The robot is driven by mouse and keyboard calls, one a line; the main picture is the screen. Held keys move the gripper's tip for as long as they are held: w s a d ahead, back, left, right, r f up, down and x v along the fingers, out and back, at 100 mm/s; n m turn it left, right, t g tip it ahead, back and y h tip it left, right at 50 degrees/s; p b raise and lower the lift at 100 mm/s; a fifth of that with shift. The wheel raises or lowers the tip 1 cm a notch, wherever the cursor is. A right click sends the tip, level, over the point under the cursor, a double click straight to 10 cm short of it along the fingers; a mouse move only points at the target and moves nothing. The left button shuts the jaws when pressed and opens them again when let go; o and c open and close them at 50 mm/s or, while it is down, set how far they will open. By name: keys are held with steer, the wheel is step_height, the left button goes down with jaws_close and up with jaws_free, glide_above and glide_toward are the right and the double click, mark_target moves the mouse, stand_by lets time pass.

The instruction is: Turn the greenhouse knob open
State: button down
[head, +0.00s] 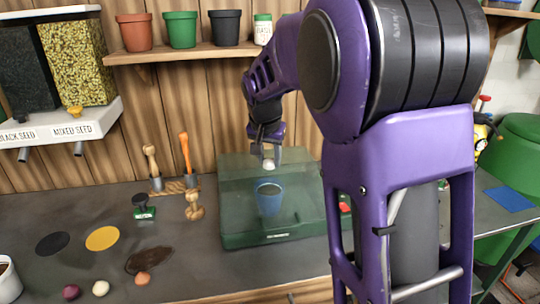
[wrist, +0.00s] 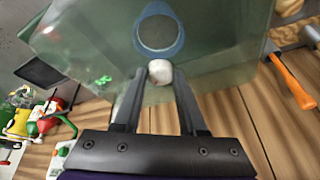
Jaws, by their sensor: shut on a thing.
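The greenhouse (head: 300,222) is a green, see-through box on the grey bench, with a blue pot (head: 269,199) visible inside it. Its knob (head: 268,164) is a small pale ball on the top of the box. My gripper (head: 266,156) is above the box, pointing down, with its fingertips at the knob. In the wrist view the knob (wrist: 160,72) sits between the two fingertips, and the gripper is shut on it. The blue pot (wrist: 160,34) shows just beyond the knob, through the clear cover. Part of the greenhouse's right side is hidden behind my arm.
A shelf (head: 200,52) with several pots runs above the bench. Tools in a wooden holder (head: 173,187) and a green-based stamp (head: 143,207) stand left of the greenhouse. Round patches and small balls lie on the bench at left. A green bin (head: 515,150) is at right.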

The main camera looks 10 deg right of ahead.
steer(key=m, duration=0.1)
steer(key=m+h, duration=0.1)
steer(key=m, duration=0.1)
steer(key=m+g+h, duration=0.1)
steer(key=m, duration=0.1)
steer(key=shift+w+a, duration=0.1)
steer(key=shift+a, duration=0.15)
steer(key=shift+m, duration=0.4)
steer(key=shift+c, duration=2.4)
jaws_free()
steer(key=p+v, duration=0.2)
steer(key=v, duration=1.5)
steer(key=shift+r, duration=0.3)
steer(key=shift+w, duration=0.2)
